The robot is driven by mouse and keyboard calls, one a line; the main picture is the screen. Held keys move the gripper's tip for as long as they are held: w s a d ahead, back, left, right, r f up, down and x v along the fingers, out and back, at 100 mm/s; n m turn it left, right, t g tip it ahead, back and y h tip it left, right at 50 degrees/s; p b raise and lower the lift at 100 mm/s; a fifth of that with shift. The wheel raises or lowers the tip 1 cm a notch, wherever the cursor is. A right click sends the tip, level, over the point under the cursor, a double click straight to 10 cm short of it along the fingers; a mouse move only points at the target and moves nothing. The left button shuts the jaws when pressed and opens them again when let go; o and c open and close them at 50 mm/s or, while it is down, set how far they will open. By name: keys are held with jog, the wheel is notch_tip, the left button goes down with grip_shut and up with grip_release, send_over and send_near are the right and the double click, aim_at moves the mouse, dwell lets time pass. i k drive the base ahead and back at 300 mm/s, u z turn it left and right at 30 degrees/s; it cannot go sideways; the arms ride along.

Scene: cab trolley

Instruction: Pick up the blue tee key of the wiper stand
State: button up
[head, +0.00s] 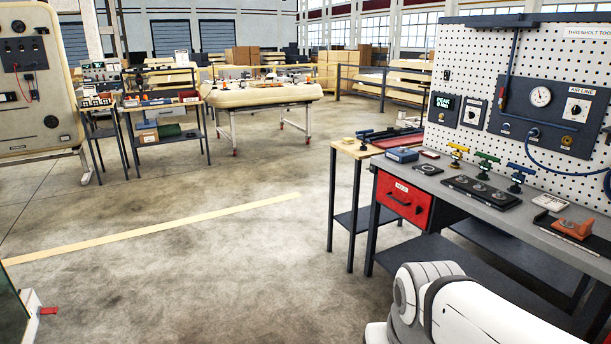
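A blue tee-shaped key (520,175) stands upright at the back of the grey bench (560,240) on the right, in front of the pegboard. A green tee-shaped key (486,160) and a yellow one (457,152) stand in a row to its left. A dark plate (470,187) with several round fittings lies in front of them. Smaller dark-blue tee shapes (365,135) show on the wooden-topped table beside the bench; their details are too small to tell. My gripper is not in view; only a white link of my arm shows at bottom right.
A red drawer (403,200) hangs under the bench's left end. A blue box (402,155) and an orange block (573,226) lie on the bench. The pegboard (545,60) carries a gauge and hoses. Open concrete floor (200,230) lies left of the bench.

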aim_at(363, 148)
jog(key=i, duration=3.55)
jog(key=z, duration=0.3)
jog(key=i, duration=1.05)
jog(key=z, duration=0.1)
